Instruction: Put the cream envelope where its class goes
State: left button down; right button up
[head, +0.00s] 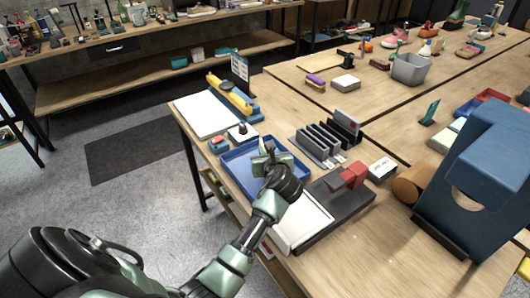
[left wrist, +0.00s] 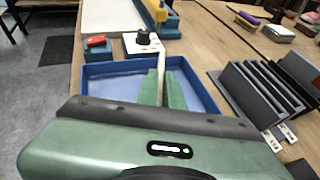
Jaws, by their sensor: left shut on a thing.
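The cream envelope (left wrist: 160,82) shows nearly edge-on as a thin pale strip between the fingers of my left gripper (left wrist: 165,92). In the head view the left gripper (head: 262,163) is above the blue tray (head: 232,172), its fingers shut on the envelope, whose pale edge shows. The tray also shows in the left wrist view (left wrist: 100,78), and the visible part of its floor looks bare. A dark grey slotted sorter (head: 318,146) stands right of the tray, with small white labels (head: 336,159) at its front. My right gripper is out of view.
A dark base with a red block (head: 349,174) and a white pad (head: 300,222) lie in front of the tray. A large blue stand (head: 480,190) is at right.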

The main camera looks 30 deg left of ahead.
pick_arm(q)
jog(key=c, duration=1.6)
grip_release()
jog(key=shift+o, duration=0.2)
jog(key=v, duration=1.2)
